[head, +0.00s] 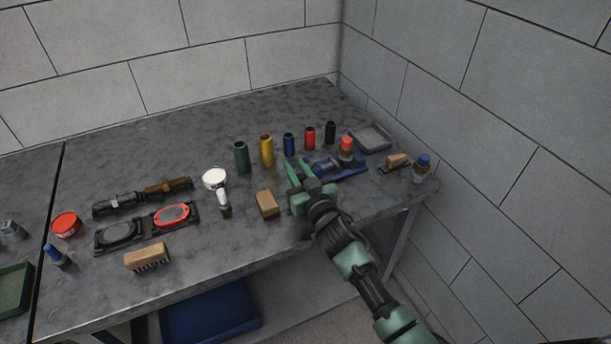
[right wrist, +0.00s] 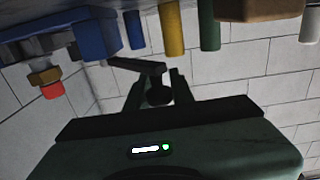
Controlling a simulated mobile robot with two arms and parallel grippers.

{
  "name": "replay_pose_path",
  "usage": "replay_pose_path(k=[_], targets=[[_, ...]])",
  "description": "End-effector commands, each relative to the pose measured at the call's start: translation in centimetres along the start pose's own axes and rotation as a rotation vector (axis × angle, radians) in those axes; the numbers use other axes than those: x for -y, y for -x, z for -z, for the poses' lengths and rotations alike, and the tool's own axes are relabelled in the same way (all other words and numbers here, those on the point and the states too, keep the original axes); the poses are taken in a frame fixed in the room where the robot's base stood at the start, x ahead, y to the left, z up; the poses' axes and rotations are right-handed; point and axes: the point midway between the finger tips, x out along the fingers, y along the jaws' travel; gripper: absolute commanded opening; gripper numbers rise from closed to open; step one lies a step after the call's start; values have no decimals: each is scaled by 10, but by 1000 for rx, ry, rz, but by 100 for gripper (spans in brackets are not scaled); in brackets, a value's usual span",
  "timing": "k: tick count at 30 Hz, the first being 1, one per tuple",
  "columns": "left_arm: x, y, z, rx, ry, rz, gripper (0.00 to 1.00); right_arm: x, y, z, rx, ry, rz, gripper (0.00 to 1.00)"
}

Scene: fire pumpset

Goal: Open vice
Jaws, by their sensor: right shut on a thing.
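The blue vice (head: 345,168) sits near the right front edge of the bench, left of the corner. It also shows in the right wrist view (right wrist: 95,36), where the picture is upside down. My right gripper (head: 302,174) is at the vice's left end. Its fingers (right wrist: 159,78) are shut on the dark vice handle (right wrist: 138,65), a bar that shows between them. The gripper hides part of this end in the head view. My left gripper is not in view.
Green, yellow, blue, red and black cylinders (head: 266,151) stand behind the gripper. A wooden block (head: 267,203) lies just left of it. A red-capped bottle (head: 346,148) stands by the vice, and a grey tray (head: 370,138) lies behind it. A wall closes the right side.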

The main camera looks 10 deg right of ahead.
Motion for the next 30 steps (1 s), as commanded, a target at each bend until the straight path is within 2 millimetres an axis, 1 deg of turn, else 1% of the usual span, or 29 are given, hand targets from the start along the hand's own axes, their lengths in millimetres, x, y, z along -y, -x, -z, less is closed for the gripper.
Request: replay_pose_path(k=[1,8,24,25,27,30], targets=[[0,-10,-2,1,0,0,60,6,-2,-2,-8,-10,-16,0],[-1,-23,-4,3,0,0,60,8,-8,1,-8,-5,-86,0],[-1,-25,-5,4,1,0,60,8,-9,4,-9,-2,-108,0],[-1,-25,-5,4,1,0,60,8,-9,4,-9,-2,-108,26],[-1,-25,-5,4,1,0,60,8,-9,4,-9,-2,-108,43],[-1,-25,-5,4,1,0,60,8,-9,4,-8,-1,-109,43]])
